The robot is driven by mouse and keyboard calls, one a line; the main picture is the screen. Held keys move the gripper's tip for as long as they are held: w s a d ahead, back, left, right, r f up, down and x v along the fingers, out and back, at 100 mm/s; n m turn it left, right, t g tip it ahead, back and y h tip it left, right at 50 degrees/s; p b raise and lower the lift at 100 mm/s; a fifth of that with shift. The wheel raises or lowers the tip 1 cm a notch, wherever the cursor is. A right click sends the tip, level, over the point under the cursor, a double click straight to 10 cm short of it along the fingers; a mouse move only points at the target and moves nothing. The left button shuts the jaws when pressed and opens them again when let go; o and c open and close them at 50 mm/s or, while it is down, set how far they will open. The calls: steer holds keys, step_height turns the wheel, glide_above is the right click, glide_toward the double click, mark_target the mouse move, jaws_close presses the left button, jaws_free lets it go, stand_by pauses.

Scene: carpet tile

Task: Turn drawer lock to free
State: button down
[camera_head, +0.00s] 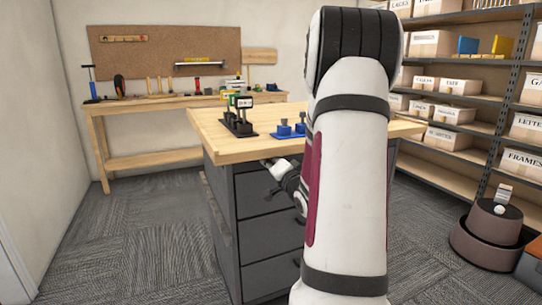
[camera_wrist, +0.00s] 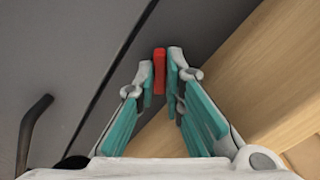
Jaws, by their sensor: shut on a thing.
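The grey drawer cabinet (camera_head: 268,239) stands under a wooden top. My gripper (camera_head: 268,164) is at its upper front, just below the top's edge; my arm covers the right part of the cabinet. In the wrist view, my gripper (camera_wrist: 160,74) has its teal-padded fingers closed on a small red lock tab (camera_wrist: 159,68). The tab stands out against the grey drawer front (camera_wrist: 55,45), its long side running up and down in the picture. The lock's body and any marks around it are hidden. A dark drawer handle (camera_wrist: 31,132) is at the left, apart from the fingers.
The wooden top (camera_wrist: 268,85) lies close beside the fingers at the right. On the top stand a black stand (camera_head: 240,127) and a blue fixture (camera_head: 287,131). A workbench (camera_head: 150,104) is behind, shelves with boxes (camera_head: 455,87) at the right. Carpet at the left is clear.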

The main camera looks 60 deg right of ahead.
steer(key=m+p, duration=0.3)
steer(key=m, duration=0.1)
steer(key=shift+r+p, duration=0.1)
steer(key=shift+p, duration=0.25)
steer(key=shift+m+p, duration=1.15)
steer(key=shift+m, duration=0.35)
steer(key=c, duration=1.7)
jaws_free()
steer(key=v, duration=1.2)
